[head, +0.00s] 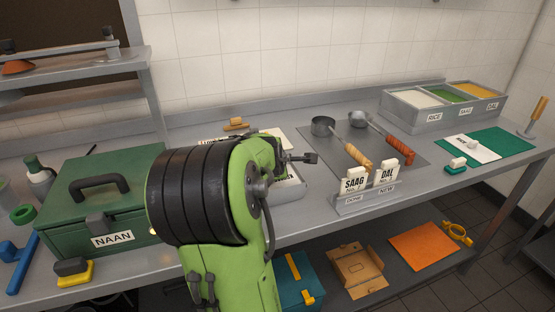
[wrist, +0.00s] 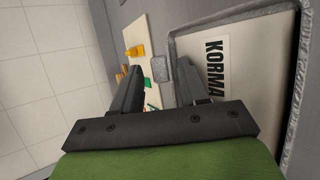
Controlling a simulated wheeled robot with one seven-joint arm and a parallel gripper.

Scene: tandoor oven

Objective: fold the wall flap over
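My gripper (head: 304,158) is above the counter, beside a grey tray (head: 292,191) with a pale inside, partly hidden by my arm. In the wrist view my gripper (wrist: 157,85) has its two dark fingers apart with nothing clearly between them. The grey-rimmed tray (wrist: 238,15) is on the right there, with a KORMA label (wrist: 217,66) on its pale inside. A small grey tab (wrist: 161,69) sits near the rim, beyond the gap between the fingers. I cannot tell for sure which piece is the wall flap.
A green NAAN box (head: 105,200) stands left of my arm. An open cardboard box (head: 358,270) lies on the lower shelf. The tiled wall (head: 260,50) is behind.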

